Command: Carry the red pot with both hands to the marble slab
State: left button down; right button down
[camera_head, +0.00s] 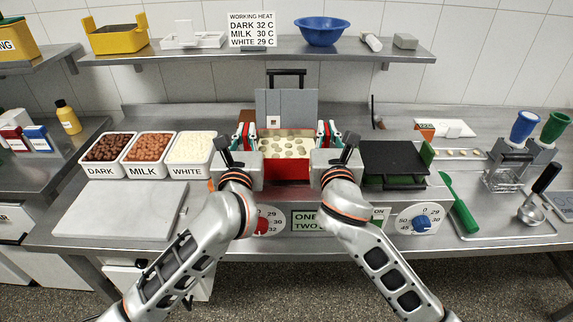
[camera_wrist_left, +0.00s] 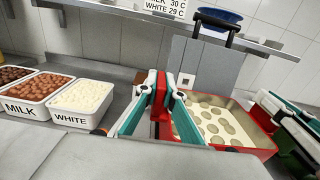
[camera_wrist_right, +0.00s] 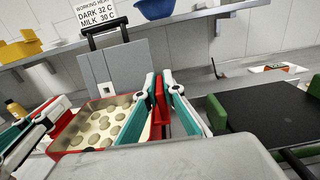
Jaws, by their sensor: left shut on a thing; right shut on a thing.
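The red pot (camera_head: 286,171) is at the middle of the bench, above the front panel with the dials. It holds cream-coloured melt with several pale discs and looks level. My left gripper (camera_head: 248,138) is shut on its left handle, a red upright piece between the teal fingers in the left wrist view (camera_wrist_left: 164,98). My right gripper (camera_head: 326,138) is shut on its right handle, also in the right wrist view (camera_wrist_right: 160,102). I cannot tell whether the pot's base touches anything. The pale marble slab (camera_head: 120,210) lies flat and bare at the front left.
Tubs of dark (camera_head: 108,148), milk (camera_head: 152,148) and white (camera_head: 194,148) pieces stand behind the slab. A grey upright panel (camera_head: 300,105) stands behind the pot. A black plate (camera_head: 393,158) is right of it. A green spatula (camera_head: 460,205) lies further right.

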aim_at(123, 207)
jog(key=k, duration=1)
jog(key=i+j, duration=0.15)
jog(key=j, duration=0.25)
jog(key=i+j, duration=0.15)
jog(key=j, duration=0.25)
jog(key=i+j, duration=0.15)
jog(key=j, duration=0.25)
jog(key=i+j, duration=0.1)
jog(key=j, duration=0.3)
